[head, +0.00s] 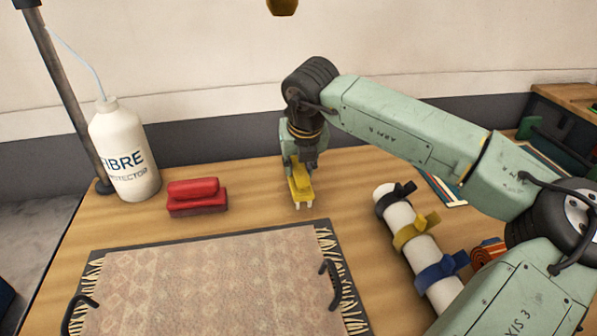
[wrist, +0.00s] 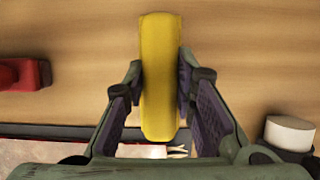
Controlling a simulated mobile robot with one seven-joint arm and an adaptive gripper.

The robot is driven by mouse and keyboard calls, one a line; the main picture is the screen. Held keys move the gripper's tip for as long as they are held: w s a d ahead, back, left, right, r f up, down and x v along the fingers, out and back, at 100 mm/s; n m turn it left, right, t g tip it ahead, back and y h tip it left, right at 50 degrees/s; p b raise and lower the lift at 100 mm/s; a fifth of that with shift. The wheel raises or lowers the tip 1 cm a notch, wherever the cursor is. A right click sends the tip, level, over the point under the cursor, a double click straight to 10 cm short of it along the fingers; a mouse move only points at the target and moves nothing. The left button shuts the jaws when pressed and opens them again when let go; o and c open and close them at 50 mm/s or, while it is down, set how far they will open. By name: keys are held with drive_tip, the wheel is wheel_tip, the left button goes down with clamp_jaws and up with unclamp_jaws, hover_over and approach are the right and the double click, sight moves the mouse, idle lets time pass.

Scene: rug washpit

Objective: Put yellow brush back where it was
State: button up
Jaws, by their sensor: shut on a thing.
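The yellow brush (head: 300,183) is between the fingers of my gripper (head: 299,172) at the back middle of the wooden table. In the wrist view the yellow brush (wrist: 160,75) runs lengthwise between the two purple-padded fingers of my gripper (wrist: 160,85), which is shut on it. In the head view pale bristles or a pale underside show at its lower end, close to the tabletop. I cannot tell whether it touches the table.
A red brush (head: 197,197) lies to the left, beside a white bottle (head: 125,150). A fringed rug on a dark tray (head: 215,238) fills the front. A white roll with coloured straps (head: 405,232) lies to the right. Bare table (head: 250,205) surrounds my gripper.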

drive_tip(key=shift+d+f, duration=0.1)
drive_tip(key=shift+f, duration=0.7)
drive_tip(key=shift+r, duration=0.1)
drive_tip(key=shift+f+b, duration=0.25)
drive_tip(key=shift+b, duration=0.1)
drive_tip(key=o, duration=1)
drive_tip(key=shift+r, duration=0.1)
drive_tip(key=shift+o, duration=0.2)
drive_tip(key=b+v, duration=0.1)
drive_tip(key=v, duration=1.1)
drive_tip(key=shift+r+b, duration=0.15)
drive_tip(key=shift+b, duration=0.25)
